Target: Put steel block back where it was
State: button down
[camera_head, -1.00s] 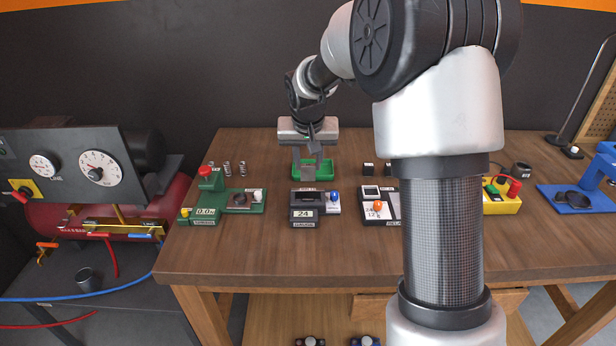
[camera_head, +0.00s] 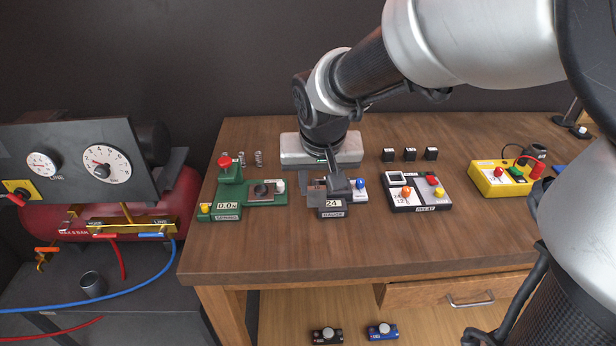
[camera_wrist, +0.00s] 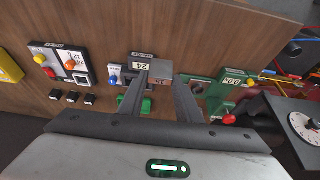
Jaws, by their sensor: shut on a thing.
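A grey steel block (camera_wrist: 161,70) sits between the two finger ends in the wrist view. My gripper (camera_head: 330,182) is shut on it, low over the bench at the gauge unit (camera_head: 331,205), which reads 24. The same gauge unit shows beside the fingertips in the wrist view (camera_wrist: 142,67). I cannot tell whether the block touches the gauge unit. In the head view my fingers hide most of the block. A green tray (camera_wrist: 147,105) lies behind the gauge unit in the wrist view; my gripper hides it in the head view.
A green spring tester (camera_head: 243,195) stands left of the gauge unit and a relay unit (camera_head: 417,192) right of it. Small black blocks (camera_head: 410,154) and metal springs (camera_head: 250,158) stand behind. The front of the workbench (camera_head: 300,250) is clear.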

notch_tip(320, 180, down, 10)
jog(key=shift+s+r+b, duration=0.1)
jog(key=shift+b, duration=0.55)
jog(key=shift+f, duration=0.3)
jog(key=c, duration=1.3)
grip_release()
